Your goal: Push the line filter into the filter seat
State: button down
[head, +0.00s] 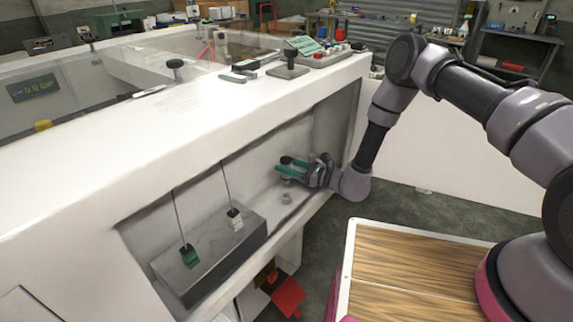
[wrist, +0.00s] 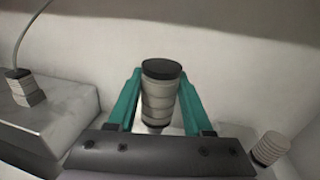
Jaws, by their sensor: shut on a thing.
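My gripper (head: 290,170) has teal fingers and is inside the long recess in the white housing. In the wrist view, my gripper (wrist: 160,105) is shut on the line filter (wrist: 160,97), a pale, banded cylinder with a dark cap and a dark lower end. The filter stands about upright between the fingers, and its dark cap (head: 287,160) shows in the head view. Its lower end is partly hidden by the gripper body. I cannot pick out the filter seat with certainty; a small pale fitting (head: 286,198) sits on the recess floor, below my gripper in the picture.
A grey block (head: 215,250) with two cabled plugs stands left of my gripper; it also shows in the wrist view (wrist: 60,120). A ribbed pale cylinder (wrist: 270,147) is at the wrist view's lower right. The recess's back wall (wrist: 230,75) is bare behind the filter.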

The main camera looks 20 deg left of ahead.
aim_at(287, 182)
jog(key=shift+f, duration=2.6)
jog(key=shift+f, duration=1.4)
jog(key=shift+r, duration=0.2)
jog(key=shift+r, duration=0.9)
jog(key=shift+f, duration=1.05)
dwell(0.6)
jog(key=shift+c, duration=1.2)
grip_release()
jog(key=shift+d, duration=0.15)
